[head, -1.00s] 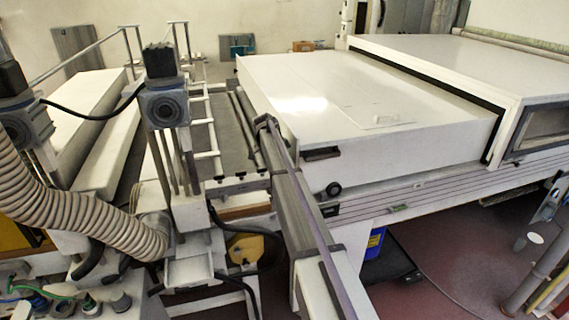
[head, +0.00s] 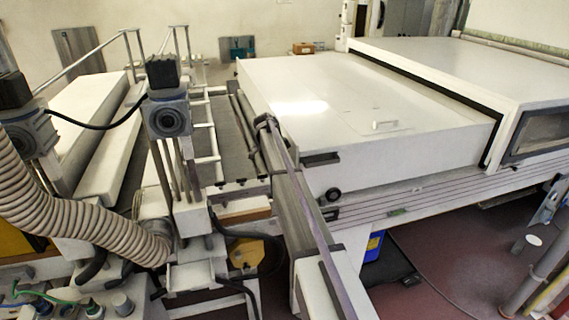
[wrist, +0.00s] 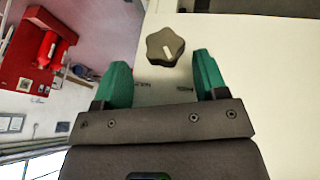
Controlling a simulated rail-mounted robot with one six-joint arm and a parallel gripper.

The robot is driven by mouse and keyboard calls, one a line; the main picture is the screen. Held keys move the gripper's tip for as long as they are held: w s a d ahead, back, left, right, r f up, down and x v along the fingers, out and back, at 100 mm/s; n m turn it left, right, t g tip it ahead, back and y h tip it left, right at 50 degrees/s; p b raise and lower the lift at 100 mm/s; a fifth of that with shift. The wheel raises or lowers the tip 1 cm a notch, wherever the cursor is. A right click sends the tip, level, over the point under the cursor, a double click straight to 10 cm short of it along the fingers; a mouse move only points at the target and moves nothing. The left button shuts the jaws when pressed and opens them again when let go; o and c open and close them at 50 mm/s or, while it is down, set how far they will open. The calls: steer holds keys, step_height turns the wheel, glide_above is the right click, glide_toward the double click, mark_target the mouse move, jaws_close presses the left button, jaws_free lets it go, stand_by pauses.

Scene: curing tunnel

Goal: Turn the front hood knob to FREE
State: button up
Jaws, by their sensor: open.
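In the wrist view a dark lobed knob (wrist: 160,42) with a short white pointer mark sits on a cream panel (wrist: 265,70). My gripper (wrist: 162,60) is open, with one green finger to the left of the knob and one to the right. The knob lies between and slightly beyond the fingertips, and I see no finger touching it. Small dark lettering on the panel between the fingers is too small and partly covered to read. In the head view the white hood (head: 400,155) has a small round black knob (head: 333,195) low on its side. I cannot make out my gripper there.
A dark recessed handle (head: 320,159) is on the hood's side above that knob. A ribbed hose (head: 85,225) and grey clamp units stand at left. In the wrist view a red wall unit (wrist: 38,45) is far off at left.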

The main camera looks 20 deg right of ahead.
step_height(320, 180, up, 8)
steer(key=p, duration=0.6)
steer(key=shift+f, duration=0.35)
steer(key=s+a+f+t+h+b, duration=0.1)
steer(key=s+a+f+t+b, duration=0.15)
steer(key=s+a+t, duration=0.3)
steer(key=w+d+f+m+t+b, duration=0.1)
steer(key=w+d+f+b, duration=0.4)
steer(key=f+b, duration=0.2)
steer(key=shift+f+b, duration=0.4)
steer(key=shift+b, duration=0.6)
